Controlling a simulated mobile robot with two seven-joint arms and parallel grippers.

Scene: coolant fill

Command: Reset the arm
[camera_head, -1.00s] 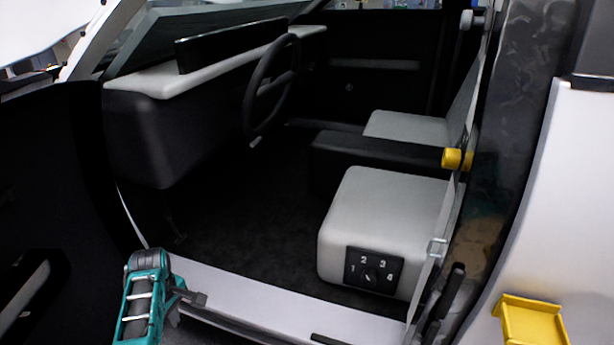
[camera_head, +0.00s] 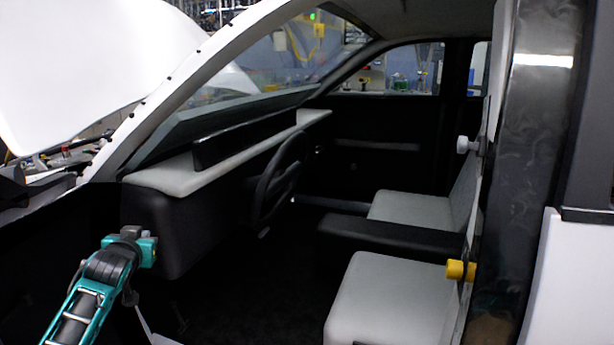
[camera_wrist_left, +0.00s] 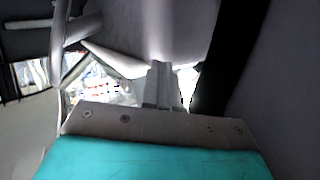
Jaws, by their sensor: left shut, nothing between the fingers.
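My left arm (camera_head: 98,280), teal and black, reaches in from the lower left of the head view, in front of the open car cabin. Its wrist end is beside the dark dashboard side, apart from the steering wheel. In the left wrist view, the grey fingers of my left gripper (camera_wrist_left: 163,85) are together in the middle, with nothing held between them. In the head view the fingertips cannot be made out clearly. My right gripper is not in view.
The cabin holds a black steering wheel (camera_head: 279,180), a light dashboard top (camera_head: 175,178) and a grey front seat (camera_head: 385,300). A yellow knob (camera_head: 459,270) sits by the dark door pillar (camera_head: 520,170) at right. A raised white hood (camera_head: 90,60) stands at upper left.

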